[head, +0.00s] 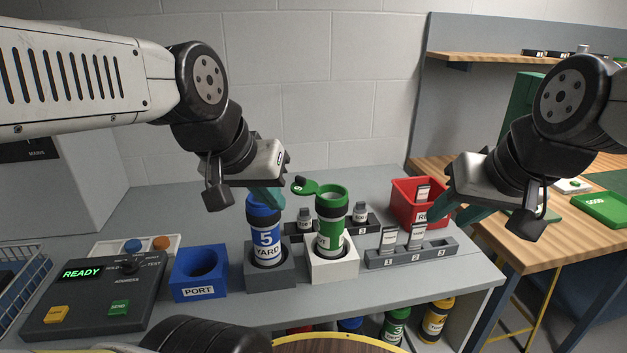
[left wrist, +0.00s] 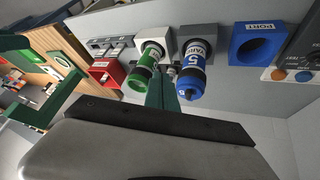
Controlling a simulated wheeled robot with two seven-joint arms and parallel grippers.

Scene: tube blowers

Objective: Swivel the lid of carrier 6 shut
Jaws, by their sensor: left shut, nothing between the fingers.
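A green carrier with a black band (head: 331,215) stands upright in a white holder (head: 333,262); I cannot read a number on it. Its green lid (head: 306,187) is swung out to the left, leaving the mouth open. The carrier also shows in the left wrist view (left wrist: 147,65), where the lid is not clear. My left gripper (head: 268,197) is shut and empty, over the top of the blue carrier 5 (head: 264,238), left of the lid. Its teal fingers (left wrist: 160,92) lie between both carriers in the wrist view. My right gripper (head: 438,214) is by the grey card rack; its opening is unclear.
Carrier 5 stands in a grey holder (head: 283,281) close by. Small grey-topped bottles (head: 360,211) stand in a dark rack behind. A grey rack (head: 438,252) with cards and a red bin (head: 404,200) are right. A blue PORT block (head: 185,285) and READY panel (head: 95,310) are left.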

